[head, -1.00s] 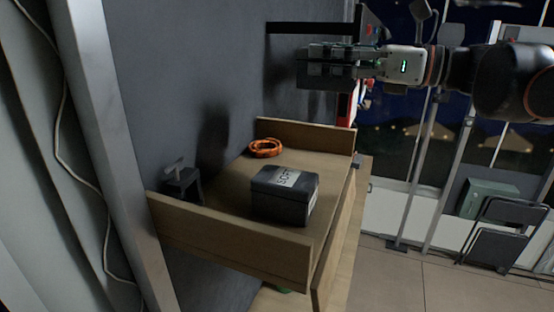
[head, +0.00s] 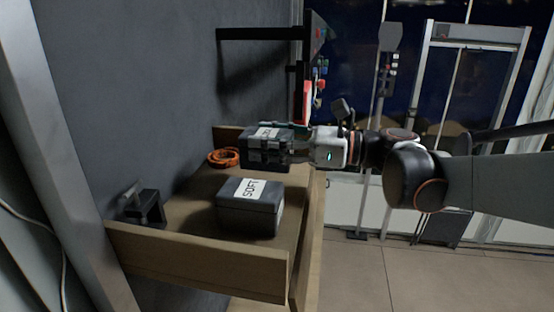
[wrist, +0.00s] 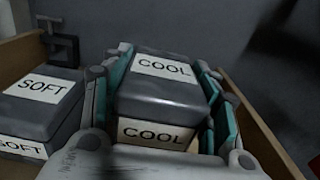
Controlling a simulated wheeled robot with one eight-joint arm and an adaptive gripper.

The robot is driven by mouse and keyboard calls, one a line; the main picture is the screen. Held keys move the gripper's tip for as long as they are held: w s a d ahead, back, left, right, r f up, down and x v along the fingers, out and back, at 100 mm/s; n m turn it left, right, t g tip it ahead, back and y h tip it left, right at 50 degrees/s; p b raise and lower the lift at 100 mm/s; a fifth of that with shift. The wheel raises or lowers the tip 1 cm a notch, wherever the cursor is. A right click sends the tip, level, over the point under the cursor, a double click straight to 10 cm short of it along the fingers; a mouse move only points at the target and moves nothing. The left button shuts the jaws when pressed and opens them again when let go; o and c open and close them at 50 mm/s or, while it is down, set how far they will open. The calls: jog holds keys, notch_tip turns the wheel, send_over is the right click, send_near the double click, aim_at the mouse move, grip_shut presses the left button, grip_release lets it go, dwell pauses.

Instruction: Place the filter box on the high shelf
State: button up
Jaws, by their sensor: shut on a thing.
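My gripper (head: 272,152) is shut on a dark grey filter box (head: 256,158) with a white label. In the wrist view this box (wrist: 165,92) reads COOL and sits between the two teal-padded fingers (wrist: 165,98). It is level, over the far end of a wooden shelf with raised edges (head: 205,259). I cannot tell whether its underside touches the shelf. A second dark box labelled SOFT (head: 249,208) stands nearer on the shelf, and it also shows left of my gripper in the wrist view (wrist: 38,108).
An orange coiled cable (head: 222,157) lies left of the held box, close by. A small dark clamp-like object (head: 143,206) stands at the shelf's left. A black bar (head: 260,33) juts from the wall above. Open floor (head: 400,275) lies to the right.

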aim_at(269, 164)
jog(key=shift+f, duration=2.35)
jog(key=shift+f, duration=0.15)
jog(key=o, duration=1.2)
jog(key=shift+r, duration=0.2)
jog(key=s+d+b, duration=0.1)
jog(key=d+b, duration=0.1)
jog(key=d, duration=1)
jog(key=shift+s, duration=0.35)
